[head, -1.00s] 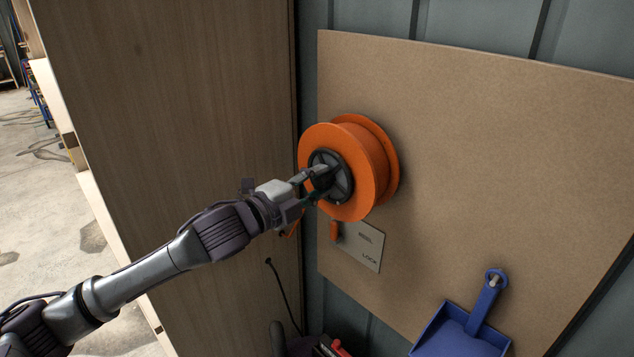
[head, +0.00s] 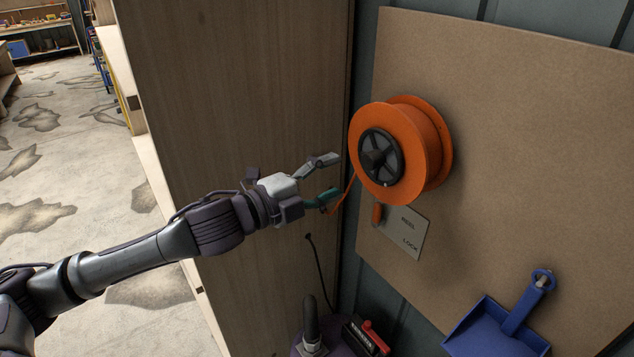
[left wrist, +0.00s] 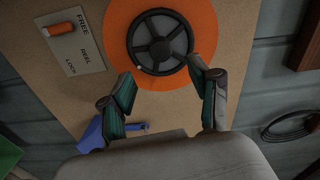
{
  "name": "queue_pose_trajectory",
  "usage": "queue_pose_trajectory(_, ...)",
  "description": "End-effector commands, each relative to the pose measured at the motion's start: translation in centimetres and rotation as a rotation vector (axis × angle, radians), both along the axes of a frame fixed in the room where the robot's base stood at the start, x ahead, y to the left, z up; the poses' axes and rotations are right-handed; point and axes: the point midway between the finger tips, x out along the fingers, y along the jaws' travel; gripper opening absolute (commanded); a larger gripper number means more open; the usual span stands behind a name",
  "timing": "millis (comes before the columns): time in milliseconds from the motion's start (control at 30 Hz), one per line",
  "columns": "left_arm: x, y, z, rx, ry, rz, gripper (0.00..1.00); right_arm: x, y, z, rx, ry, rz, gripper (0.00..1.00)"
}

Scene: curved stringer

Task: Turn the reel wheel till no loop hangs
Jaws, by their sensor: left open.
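The orange reel (head: 425,150) is mounted on the brown board, with a black spoked hub wheel (head: 381,157) on its face. In the left wrist view the hub wheel (left wrist: 160,42) lies ahead of the fingers. My left gripper (head: 326,178) is open and empty, to the left of the reel and apart from it. The orange lock lever (head: 378,213) sits on a plate marked REEL and LOCK; the left wrist view also shows FREE. My right gripper is not in view.
A wooden panel (head: 235,80) stands close to the left of the reel. A blue dustpan (head: 500,325) hangs at the lower right of the board (head: 530,150). A dark cord (head: 319,265) and a red-handled item (head: 372,338) are below the reel.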

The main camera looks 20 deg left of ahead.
Motion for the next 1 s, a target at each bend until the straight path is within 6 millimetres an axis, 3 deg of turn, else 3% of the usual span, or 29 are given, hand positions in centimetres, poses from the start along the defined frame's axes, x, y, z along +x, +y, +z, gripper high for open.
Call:
queue_pose_trajectory(300,-2.4,1.6,0.0,0.0,0.0,0.0,0.62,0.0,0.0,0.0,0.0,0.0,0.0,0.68)
queue_pose_trajectory(800,-2.4,1.7,-0.1,-0.002,0.001,0.002,0.62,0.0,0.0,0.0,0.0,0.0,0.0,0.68)
queue_pose_trajectory(900,-1.5,2.4,-1.3,-0.023,0.024,0.025,0.62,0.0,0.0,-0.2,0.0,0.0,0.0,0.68)
queue_pose_trajectory(1000,0.7,4.2,-4.6,-0.076,0.086,0.089,0.62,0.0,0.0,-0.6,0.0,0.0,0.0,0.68)
